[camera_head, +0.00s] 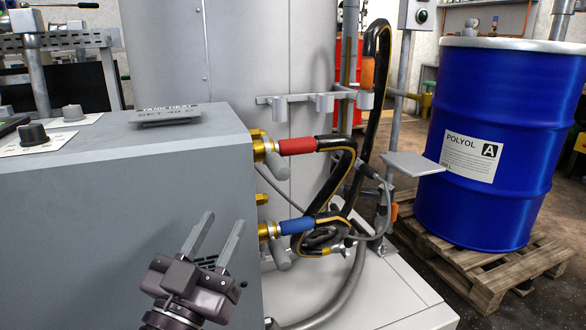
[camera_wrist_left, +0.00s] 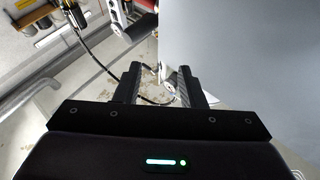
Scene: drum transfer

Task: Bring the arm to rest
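My left gripper (camera_head: 214,238) is in front of the grey cabinet (camera_head: 110,220), at the lower middle of the head view. Its two fingers stand apart and point up, with nothing between them. In the left wrist view the same gripper (camera_wrist_left: 157,80) shows its fingers parted and empty, with the grey cabinet wall (camera_wrist_left: 235,50) to the right. My right gripper shows in neither view.
A hose with a red sleeve (camera_head: 297,146) and one with a blue sleeve (camera_head: 297,225) meet brass fittings on the cabinet's right side. A blue drum (camera_head: 480,205) stands on a wooden pallet (camera_head: 480,275) at right. A small grey shelf (camera_head: 412,164) juts out between.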

